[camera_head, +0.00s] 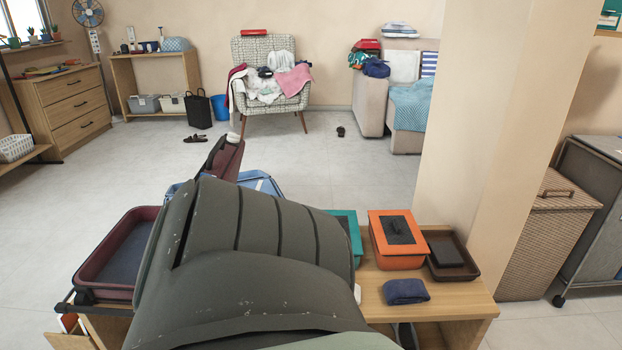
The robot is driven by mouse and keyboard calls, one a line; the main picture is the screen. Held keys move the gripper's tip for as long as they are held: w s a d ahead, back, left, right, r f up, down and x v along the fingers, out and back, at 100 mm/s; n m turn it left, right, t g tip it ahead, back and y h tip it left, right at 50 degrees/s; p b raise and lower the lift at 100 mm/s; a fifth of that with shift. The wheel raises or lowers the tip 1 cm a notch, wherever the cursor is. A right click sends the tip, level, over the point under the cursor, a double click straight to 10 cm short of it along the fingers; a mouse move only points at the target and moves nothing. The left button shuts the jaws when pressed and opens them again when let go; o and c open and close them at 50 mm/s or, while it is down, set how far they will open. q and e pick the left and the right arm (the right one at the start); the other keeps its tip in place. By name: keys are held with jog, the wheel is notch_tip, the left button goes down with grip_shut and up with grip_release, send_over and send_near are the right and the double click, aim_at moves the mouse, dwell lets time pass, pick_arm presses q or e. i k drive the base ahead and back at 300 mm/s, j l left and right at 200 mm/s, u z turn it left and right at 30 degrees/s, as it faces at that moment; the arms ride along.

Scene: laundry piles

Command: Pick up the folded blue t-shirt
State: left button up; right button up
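A small folded dark blue cloth (406,291), which looks like the folded t-shirt, lies flat near the front right of the wooden table (458,300). Nothing is on top of it, and no gripper touches it in this view. A large dark grey-green ribbed form, apparently part of my own body, fills the lower middle and hides much of the table. Neither gripper can be made out.
An orange lidded box (397,262) stands behind the cloth, beside a brown tray (462,275) holding a dark item. A partly hidden teal box (357,243) is to the left. A beige pillar (490,130) rises behind.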

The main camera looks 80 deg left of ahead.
aim_at(406, 290)
jog(key=u, duration=2.15)
